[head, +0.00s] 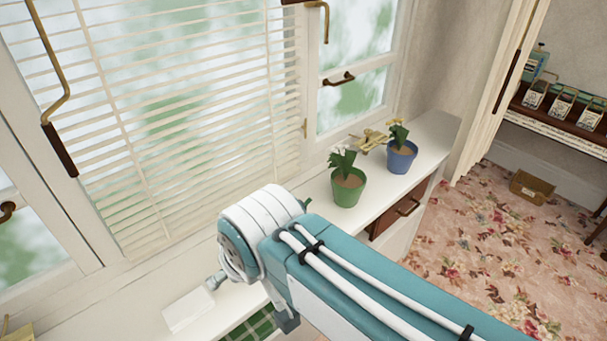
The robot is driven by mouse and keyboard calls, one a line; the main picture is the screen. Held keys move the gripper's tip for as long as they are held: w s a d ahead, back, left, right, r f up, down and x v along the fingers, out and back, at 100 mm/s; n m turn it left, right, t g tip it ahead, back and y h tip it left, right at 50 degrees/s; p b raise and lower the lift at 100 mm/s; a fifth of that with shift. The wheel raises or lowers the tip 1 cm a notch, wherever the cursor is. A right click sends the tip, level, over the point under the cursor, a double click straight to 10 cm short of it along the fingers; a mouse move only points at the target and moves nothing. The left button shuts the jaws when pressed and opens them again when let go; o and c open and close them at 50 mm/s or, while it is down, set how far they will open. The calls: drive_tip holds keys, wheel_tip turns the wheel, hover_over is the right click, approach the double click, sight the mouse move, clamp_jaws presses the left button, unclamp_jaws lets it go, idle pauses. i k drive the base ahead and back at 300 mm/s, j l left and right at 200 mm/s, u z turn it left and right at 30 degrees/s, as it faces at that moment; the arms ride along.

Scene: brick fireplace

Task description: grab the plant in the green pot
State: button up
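The plant in the green pot (349,187) stands upright on the white window ledge, right of the picture's middle. It has green leaves and a pale bloom, with brown soil in the pot. My teal and white arm crosses the lower middle of the head view, and its bend is in front of the ledge, left of and below the green pot. I cannot make out my gripper's fingers; they are not in view. Nothing covers the green pot.
A blue pot (402,157) with a yellow-flowered plant stands to the right, near a brass-coloured object (371,141). A white box (188,310) lies on the ledge at lower left. Windows with blinds (190,110) rise behind. Floral carpet (490,250) is open at right.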

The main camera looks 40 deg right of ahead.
sight(348, 182)
drive_tip(key=k+l+z, duration=0.1)
drive_tip(key=l+z, duration=0.25)
drive_tip(key=k+l+z, duration=0.1)
drive_tip(key=z, duration=0.25)
drive_tip(key=l+z, duration=0.35)
